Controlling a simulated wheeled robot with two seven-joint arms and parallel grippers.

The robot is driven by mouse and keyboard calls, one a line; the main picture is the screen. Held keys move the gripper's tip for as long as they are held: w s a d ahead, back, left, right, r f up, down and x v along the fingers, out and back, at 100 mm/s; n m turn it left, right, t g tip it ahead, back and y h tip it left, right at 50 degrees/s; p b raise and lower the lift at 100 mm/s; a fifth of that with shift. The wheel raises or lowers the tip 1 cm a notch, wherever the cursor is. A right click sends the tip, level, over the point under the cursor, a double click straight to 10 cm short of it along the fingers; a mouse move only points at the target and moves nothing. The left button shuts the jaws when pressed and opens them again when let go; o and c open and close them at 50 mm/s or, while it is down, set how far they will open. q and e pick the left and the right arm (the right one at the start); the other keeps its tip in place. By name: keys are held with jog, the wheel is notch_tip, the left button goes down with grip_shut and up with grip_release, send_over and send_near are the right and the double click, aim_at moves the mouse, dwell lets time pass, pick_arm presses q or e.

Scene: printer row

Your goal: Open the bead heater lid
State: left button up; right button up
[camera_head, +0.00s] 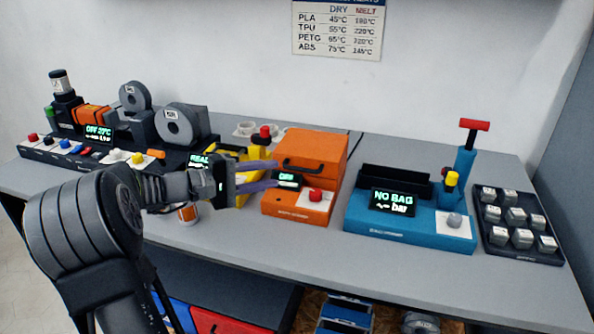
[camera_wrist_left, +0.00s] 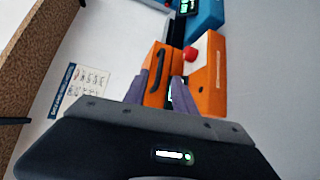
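The bead heater (camera_head: 318,150) is an orange box in the middle of the table. It has a lit "OFF" display and a red button on a white panel (camera_head: 312,200). Its orange lid (camera_head: 325,147) looks shut, with a black handle (camera_head: 304,167) across the front. In the left wrist view, the handle (camera_wrist_left: 155,68) shows just beyond the fingertips. My left gripper (camera_head: 276,174) is open, its two purple-grey fingers pointing at the heater's front left; whether they touch it I cannot tell. The fingers (camera_wrist_left: 166,80) look empty in the wrist view. My right gripper is not in view.
A blue "NO BAG" machine (camera_head: 408,212) stands right of the heater, with a tray of grey blocks (camera_head: 520,225) beyond. A yellow machine (camera_head: 243,155) stands close on the left, near a small orange-and-white jar (camera_head: 187,214). The table's front strip (camera_head: 400,270) is clear.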

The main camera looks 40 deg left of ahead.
aim_at(299, 170)
pick_arm(q)
jog(key=shift+p+x, duration=0.45)
jog(key=shift+x, duration=3.45)
jog(key=shift+f, duration=0.1)
jog(key=shift+c, duration=0.4)
grip_shut()
